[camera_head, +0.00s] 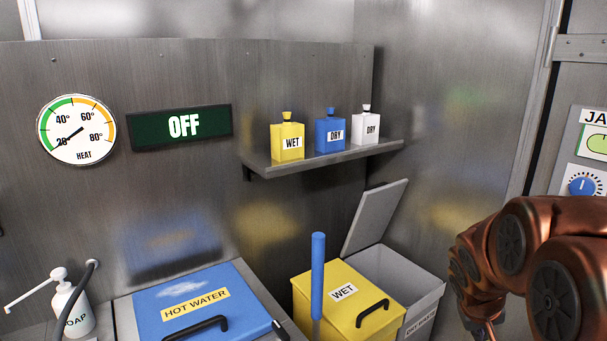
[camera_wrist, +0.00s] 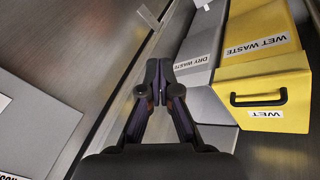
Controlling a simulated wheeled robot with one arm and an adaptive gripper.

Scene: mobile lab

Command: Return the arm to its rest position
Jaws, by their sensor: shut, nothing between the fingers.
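My copper-coloured arm (camera_head: 541,258) is folded at the right edge of the head view. My gripper shows in the wrist view (camera_wrist: 160,80), its dark fingers together and empty. The gripper's fingertips are cut off or hidden low in the head view. In the wrist view the fingers are seen in front of the wall and beside the grey dry waste bin (camera_wrist: 202,58); I cannot tell the distance between them.
The yellow wet waste bin (camera_head: 338,291) is closed. The grey bin (camera_head: 415,283) behind it has its lid raised. A blue-handled tool (camera_head: 318,270) stands upright before them. A shelf (camera_head: 325,158) holds yellow, blue and white bottles. The blue hot water lid (camera_head: 205,303) is closed.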

